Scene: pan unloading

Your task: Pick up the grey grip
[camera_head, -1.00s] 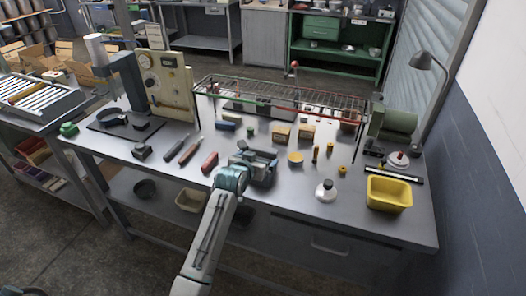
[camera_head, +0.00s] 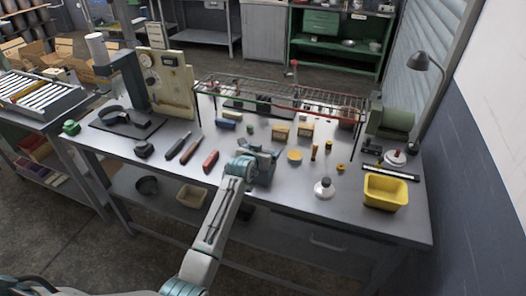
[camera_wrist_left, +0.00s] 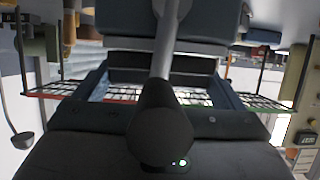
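No thing is plainly marked as the grey grip. A dark grey long handle (camera_head: 178,147) lies on the steel bench (camera_head: 300,225) left of the middle. It lies beside a brown-handled tool (camera_head: 190,152) and a red block (camera_head: 210,161). My left gripper (camera_head: 262,153) is over the middle of the bench, to the right of these, apart from them. In the left wrist view the dark gripper body fills the bottom and the scene looks upside down. My right gripper is not in view.
A wire rack (camera_head: 280,93) stands along the back of the bench. A yellow tub (camera_head: 385,191), a white bottle (camera_head: 324,188) and a lamp (camera_head: 421,62) are on the right. A machine stand (camera_head: 126,80) is at the left.

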